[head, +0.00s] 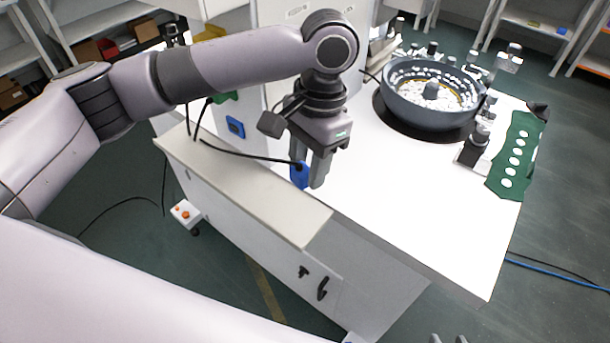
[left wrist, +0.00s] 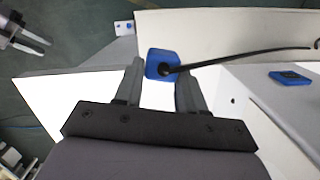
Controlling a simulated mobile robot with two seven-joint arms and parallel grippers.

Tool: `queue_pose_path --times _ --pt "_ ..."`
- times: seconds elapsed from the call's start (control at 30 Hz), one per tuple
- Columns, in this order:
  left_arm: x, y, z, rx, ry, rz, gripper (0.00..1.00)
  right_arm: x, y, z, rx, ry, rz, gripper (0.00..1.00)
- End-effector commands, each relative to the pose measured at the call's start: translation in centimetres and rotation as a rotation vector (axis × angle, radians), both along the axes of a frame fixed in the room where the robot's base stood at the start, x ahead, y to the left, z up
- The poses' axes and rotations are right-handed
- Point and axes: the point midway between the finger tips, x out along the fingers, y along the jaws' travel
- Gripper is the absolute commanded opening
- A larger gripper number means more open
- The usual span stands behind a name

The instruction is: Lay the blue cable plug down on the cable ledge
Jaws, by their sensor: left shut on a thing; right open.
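The blue cable plug (head: 297,177) is between the fingers of my left gripper (head: 308,178), which is shut on it. The left wrist view also shows the plug (left wrist: 158,62) at the fingertips (left wrist: 160,82). A black cable runs from the plug back to the left in the head view. The cable ledge (head: 240,187) is the long beige strip along the machine's side. In the head view the plug appears over its back edge; its height above the ledge is unclear. My right gripper (left wrist: 32,42) is open and empty, away from the ledge.
A blue socket-like piece (head: 235,127) is on the machine's side behind the ledge. The white worktop (head: 400,210) carries a round grey bowl feeder (head: 432,92) and a green strip with white discs (head: 517,155). The ledge's front part is bare.

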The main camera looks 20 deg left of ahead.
Motion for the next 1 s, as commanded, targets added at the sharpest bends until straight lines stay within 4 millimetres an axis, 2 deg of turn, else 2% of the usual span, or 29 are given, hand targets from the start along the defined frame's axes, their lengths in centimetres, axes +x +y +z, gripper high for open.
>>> queue_pose_path --times 0.03,0.13,0.37,0.9,0.97,1.0 --pt "-0.1 0.0 -1.2 0.0 0.005 -0.001 0.03 0.0 0.0 0.0 0.0 0.0 0.0 0.43" --pt "-0.1 0.0 -2.9 0.0 0.001 -0.001 0.03 0.0 0.0 0.0 0.0 0.0 0.0 0.43" --pt "-0.1 0.0 -4.3 0.0 -0.003 -0.002 0.03 0.0 0.0 -0.8 0.0 0.0 0.0 0.43" --pt "-0.1 0.0 -8.8 0.001 -0.003 -0.002 0.03 0.0 0.0 -6.9 0.0 0.0 0.0 0.43" --pt "-0.1 0.0 -9.2 0.002 -0.004 -0.003 0.03 0.0 0.0 -7.5 0.001 0.0 -0.001 0.43" --pt "-0.2 0.0 -9.0 0.001 -0.001 -0.002 0.03 0.0 0.0 -6.9 0.0 0.002 -0.001 0.43"
